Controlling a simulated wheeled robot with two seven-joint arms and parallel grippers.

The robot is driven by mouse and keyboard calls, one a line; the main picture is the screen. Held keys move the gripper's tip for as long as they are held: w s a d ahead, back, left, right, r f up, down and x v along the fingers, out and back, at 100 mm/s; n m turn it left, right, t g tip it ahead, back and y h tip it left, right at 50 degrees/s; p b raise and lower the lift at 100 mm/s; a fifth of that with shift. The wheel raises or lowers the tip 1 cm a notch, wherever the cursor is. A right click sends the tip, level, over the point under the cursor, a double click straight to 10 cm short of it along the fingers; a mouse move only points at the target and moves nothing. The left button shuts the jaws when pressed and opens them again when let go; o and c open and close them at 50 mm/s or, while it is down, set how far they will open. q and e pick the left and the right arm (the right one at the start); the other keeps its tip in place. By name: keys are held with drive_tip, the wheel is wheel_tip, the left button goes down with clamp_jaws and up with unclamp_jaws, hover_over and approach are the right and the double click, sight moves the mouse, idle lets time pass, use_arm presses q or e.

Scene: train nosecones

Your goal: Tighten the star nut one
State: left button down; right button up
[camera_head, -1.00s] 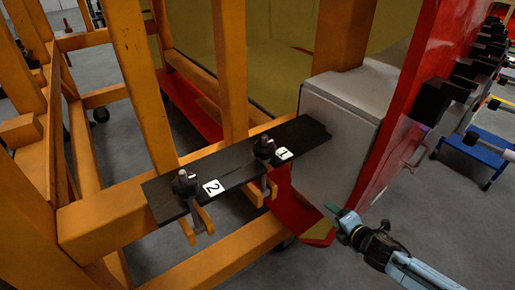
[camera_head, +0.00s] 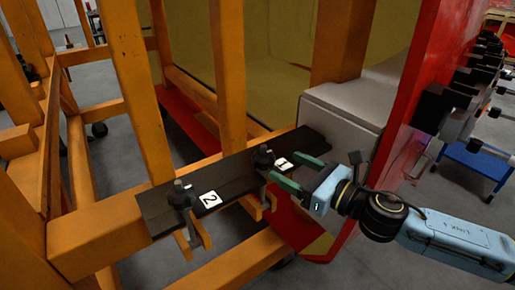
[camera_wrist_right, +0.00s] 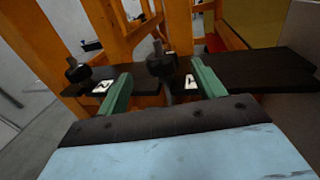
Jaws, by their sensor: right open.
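Star nut one (camera_head: 263,155) is a dark knob on a bolt, beside the white label "1" (camera_head: 283,163) on the black plate (camera_head: 235,180). Star nut two (camera_head: 181,193) is a like knob beside the label "2" (camera_head: 209,199). My right gripper (camera_head: 296,172) is open and empty, its green fingers pointing at the plate near nut one. In the right wrist view, nut one (camera_wrist_right: 160,62) lies ahead, between the two open fingers and apart from them. Nut two (camera_wrist_right: 77,70) is left of the left finger. My left gripper is not in view.
An orange frame (camera_head: 232,75) with upright posts stands around the plate. A grey box (camera_head: 345,122) and a red panel (camera_head: 415,80) stand close behind and right of my right gripper. A blue stool (camera_head: 475,165) is at the far right. Grey floor lies in front.

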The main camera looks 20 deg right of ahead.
sight(266, 155)
drive_tip(key=p+x, duration=0.1)
drive_tip(key=x, duration=0.8)
drive_tip(key=shift+w+a, duration=0.3)
drive_tip(key=shift+w, duration=0.25)
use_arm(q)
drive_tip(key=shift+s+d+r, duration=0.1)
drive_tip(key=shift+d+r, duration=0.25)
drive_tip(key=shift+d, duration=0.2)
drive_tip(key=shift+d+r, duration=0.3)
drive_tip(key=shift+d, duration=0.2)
